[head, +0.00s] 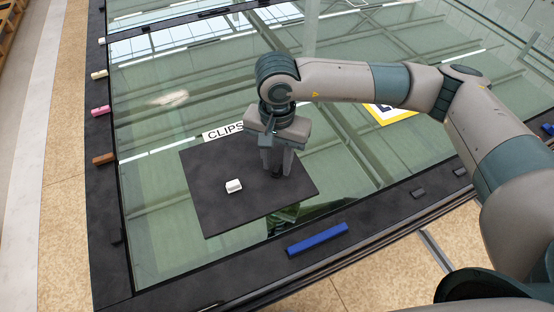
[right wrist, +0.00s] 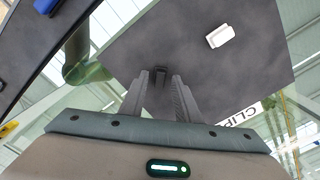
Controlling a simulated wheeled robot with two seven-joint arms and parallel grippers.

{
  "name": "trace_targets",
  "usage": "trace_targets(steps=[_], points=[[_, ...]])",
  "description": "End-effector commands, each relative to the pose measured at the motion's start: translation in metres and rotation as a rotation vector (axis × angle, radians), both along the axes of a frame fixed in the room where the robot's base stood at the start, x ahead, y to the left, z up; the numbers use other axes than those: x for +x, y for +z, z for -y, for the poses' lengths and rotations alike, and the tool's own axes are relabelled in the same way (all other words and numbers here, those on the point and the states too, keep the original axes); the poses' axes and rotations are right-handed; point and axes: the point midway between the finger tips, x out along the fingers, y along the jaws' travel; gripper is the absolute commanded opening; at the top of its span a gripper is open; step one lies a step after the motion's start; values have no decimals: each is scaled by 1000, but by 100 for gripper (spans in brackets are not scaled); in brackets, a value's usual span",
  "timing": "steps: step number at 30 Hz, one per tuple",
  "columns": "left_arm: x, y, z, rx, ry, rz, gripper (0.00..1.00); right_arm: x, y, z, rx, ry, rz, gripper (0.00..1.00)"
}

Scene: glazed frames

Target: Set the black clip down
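My right gripper (head: 276,168) points down over the dark square mat (head: 222,215) marked CLIPS. The black clip (right wrist: 159,76) shows as a small dark piece between its fingertips in the right wrist view, where the gripper (right wrist: 159,84) is shut on it. In the head view the clip is mostly hidden by the fingers. The clip is at or just above the mat; I cannot tell whether it touches. A white clip (head: 233,186) lies on the mat to the left of the gripper. It also shows in the right wrist view (right wrist: 220,37). My left gripper is not in view.
The mat lies on a glass pane with a dark frame. The CLIPS label (head: 224,131) is at the mat's back edge. The mat's front is free.

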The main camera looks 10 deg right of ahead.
Motion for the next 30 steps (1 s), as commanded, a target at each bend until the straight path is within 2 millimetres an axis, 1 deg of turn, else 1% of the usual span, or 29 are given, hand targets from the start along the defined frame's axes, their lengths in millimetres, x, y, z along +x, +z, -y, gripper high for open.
trace_targets(steps=[3,5,11,18,21,24,30], points=[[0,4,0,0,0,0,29,0,4,0,0,0,0,29],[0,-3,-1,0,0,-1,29,1,7,0,1,0,2,29],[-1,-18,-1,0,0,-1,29,2,37,-1,2,1,5,29],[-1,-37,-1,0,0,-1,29,1,81,-1,2,1,5,29],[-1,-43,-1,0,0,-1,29,0,97,-1,1,1,3,29],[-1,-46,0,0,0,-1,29,1,110,0,1,-1,2,29],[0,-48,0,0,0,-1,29,0,122,0,0,0,1,29]])
